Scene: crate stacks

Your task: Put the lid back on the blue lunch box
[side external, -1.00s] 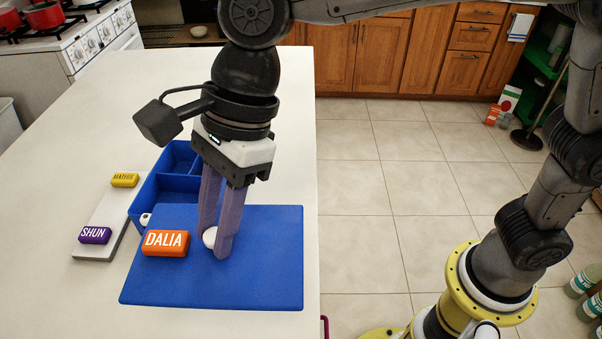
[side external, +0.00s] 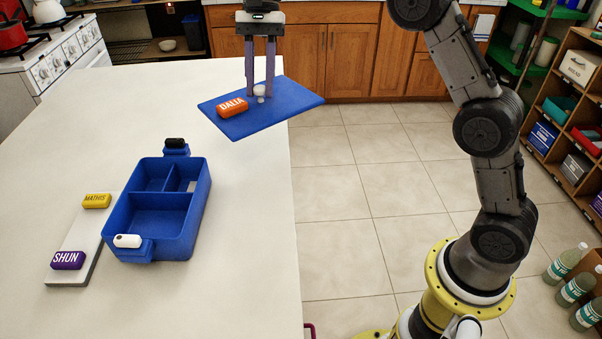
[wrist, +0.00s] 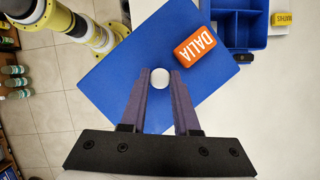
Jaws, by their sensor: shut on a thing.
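The blue lunch box (side external: 165,215) stands uncovered on the counter, its several compartments showing. It has a white clip (side external: 128,241) at the near end and a black one (side external: 175,144) at the far end. My gripper (side external: 260,88) is shut on the white knob (side external: 260,91) of the blue lid (side external: 270,115) and holds it up, slightly tilted, behind and to the right of the box. An orange DALIA tag (side external: 232,107) lies on the lid. The wrist view shows the knob (wrist: 160,78) between the fingers, and the lid (wrist: 125,70) apart from the box (wrist: 240,20).
A grey tray (side external: 82,238) left of the box carries a yellow MATHIS tag (side external: 97,201) and a purple SHUN tag (side external: 68,260). A stove (side external: 75,50) stands at the back left.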

